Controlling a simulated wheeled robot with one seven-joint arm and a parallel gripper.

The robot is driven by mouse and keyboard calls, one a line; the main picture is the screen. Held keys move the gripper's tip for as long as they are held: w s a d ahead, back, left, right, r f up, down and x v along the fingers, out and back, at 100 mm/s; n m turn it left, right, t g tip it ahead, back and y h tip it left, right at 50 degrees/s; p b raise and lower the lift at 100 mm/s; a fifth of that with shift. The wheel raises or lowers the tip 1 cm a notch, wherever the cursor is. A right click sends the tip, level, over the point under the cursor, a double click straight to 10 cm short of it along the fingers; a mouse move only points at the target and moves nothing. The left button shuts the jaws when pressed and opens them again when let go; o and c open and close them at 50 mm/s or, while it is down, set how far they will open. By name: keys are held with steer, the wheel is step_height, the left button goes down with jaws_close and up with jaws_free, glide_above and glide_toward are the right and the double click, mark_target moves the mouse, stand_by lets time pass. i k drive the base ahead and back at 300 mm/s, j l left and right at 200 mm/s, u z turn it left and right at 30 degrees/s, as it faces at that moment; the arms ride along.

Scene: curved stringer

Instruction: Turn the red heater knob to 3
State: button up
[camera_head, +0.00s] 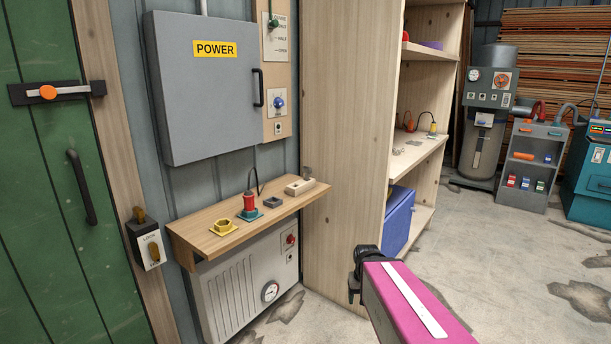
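The red heater knob (291,239) is a small round knob on a light panel at the upper right of the grey heater (233,289), under the wooden shelf. Its marks are too small to read, so I cannot tell its setting. My gripper (357,276) shows as a small dark shape at the far end of my magenta arm, to the right of the knob in the picture and apart from it. Its fingers are not clear, and I see nothing held in it.
The wooden shelf (208,244) with several small items juts out above the heater. A tall wooden cabinet side (340,130) rises right of the heater. A grey POWER box (205,100) hangs above. Open concrete floor (500,250) lies to the right.

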mark_target(290, 239)
steer(key=i+j, duration=0.1)
steer(key=j, duration=0.3)
steer(key=i+j, duration=0.15)
steer(key=j, duration=0.2)
steer(key=i+j+z, duration=0.1)
steer(key=j, duration=0.3)
steer(key=i+j, duration=0.1)
steer(key=j, duration=0.25)
